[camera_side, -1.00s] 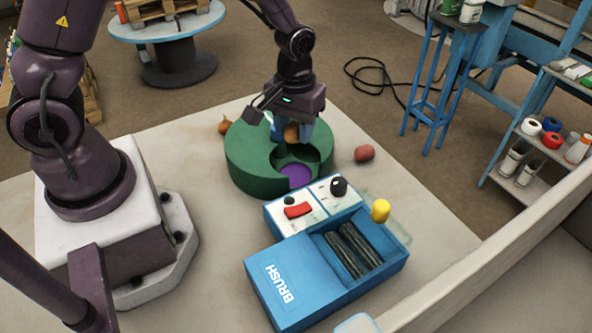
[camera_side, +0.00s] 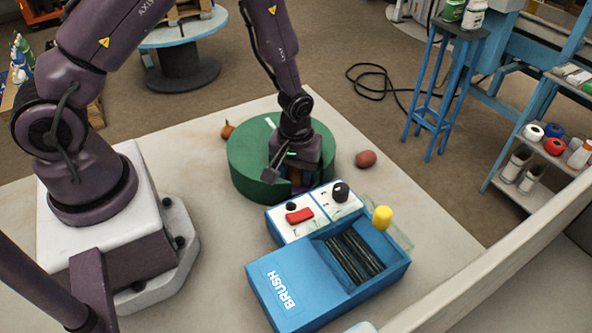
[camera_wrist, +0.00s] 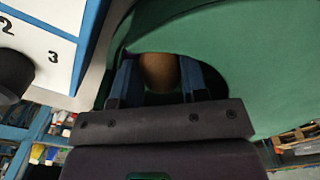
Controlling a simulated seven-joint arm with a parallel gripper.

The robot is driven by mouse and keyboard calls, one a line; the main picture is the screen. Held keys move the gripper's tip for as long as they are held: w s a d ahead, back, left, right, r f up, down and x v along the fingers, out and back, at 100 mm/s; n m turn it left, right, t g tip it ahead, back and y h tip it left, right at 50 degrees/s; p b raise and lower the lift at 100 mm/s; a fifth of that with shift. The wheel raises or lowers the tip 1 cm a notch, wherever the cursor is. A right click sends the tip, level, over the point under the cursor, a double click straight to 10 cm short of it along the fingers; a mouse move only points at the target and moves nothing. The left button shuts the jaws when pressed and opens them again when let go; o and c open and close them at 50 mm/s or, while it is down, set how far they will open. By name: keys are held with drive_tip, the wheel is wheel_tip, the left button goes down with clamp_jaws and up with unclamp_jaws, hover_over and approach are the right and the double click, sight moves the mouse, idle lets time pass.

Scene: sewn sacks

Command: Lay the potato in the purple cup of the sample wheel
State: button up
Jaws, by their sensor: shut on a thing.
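The sample wheel (camera_side: 247,170) is a thick green disc with round cups, and it stands on the table. My gripper (camera_side: 298,180) is low over the wheel's near side, where the purple cup lies. Only a sliver of purple shows beside the fingers, and the rest of the cup is hidden. In the wrist view, the blue fingers are shut on the brown potato (camera_wrist: 158,70), one finger on each side. The potato is down at a cup opening of the green wheel (camera_wrist: 235,45). I cannot tell whether it touches the cup floor.

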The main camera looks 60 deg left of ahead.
drive_tip(key=shift+f, duration=0.15)
drive_tip(key=o, duration=0.6)
wheel_tip(320, 180, up, 12)
wheel_tip(320, 180, up, 12)
drive_tip(key=m+t, duration=0.2)
drive_tip(key=m, duration=0.1)
hover_over(296, 170)
drive_tip(key=s, duration=0.4)
drive_tip(key=s+r+m+t, duration=0.1)
drive_tip(key=s+r+m, duration=0.1)
drive_tip(key=s+r, duration=0.1)
drive_tip(key=s+r+m+t, duration=0.1)
drive_tip(key=s+r+m, duration=0.1)
drive_tip(key=s+r, duration=0.1)
drive_tip(key=s+r+m+t, duration=0.1)
drive_tip(key=s+r+m, duration=0.1)
drive_tip(key=s+r, duration=0.1)
drive_tip(key=shift+s+r+t, duration=0.2)
drive_tip(key=shift+s+t, duration=0.1)
drive_tip(key=shift+s, duration=0.55)
